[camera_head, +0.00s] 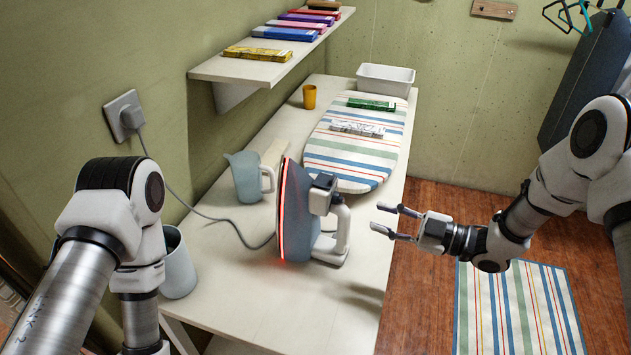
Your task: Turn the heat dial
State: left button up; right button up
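A blue-grey iron (297,215) stands upright on its heel on the white table, with its soleplate facing left and its edge glowing red. Its white handle (341,230) faces right, toward my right gripper. A dark block (323,184) sits at the top between body and handle. I cannot make out a dial clearly. My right gripper (391,221) is open and empty, just right of the iron's handle and apart from it, over the table's right edge. My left arm comes in from the left; its gripper is out of view.
A cord runs from the iron to a wall plug (131,117). A blue jug (246,177) and a grey-white container (177,265) stand to the left. A striped ironing board (352,151), orange cup (309,97) and white bin (385,79) lie behind. The front of the table (300,310) is clear.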

aim_at(343, 200)
jog(key=shift+n+g+y, duration=0.6)
jog(key=shift+n, duration=0.3)
jog(key=w+a, duration=0.1)
jog(key=a, duration=0.1)
jog(key=w+a+r+p, duration=0.1)
jog(key=a, duration=0.1)
jog(key=w+a+r+p, duration=0.1)
jog(key=a, duration=0.2)
jog(key=shift+a, duration=0.25)
jog(key=shift+d, duration=0.2)
jog(key=shift+f, duration=0.1)
jog(key=shift+c, duration=1)
grip_shut()
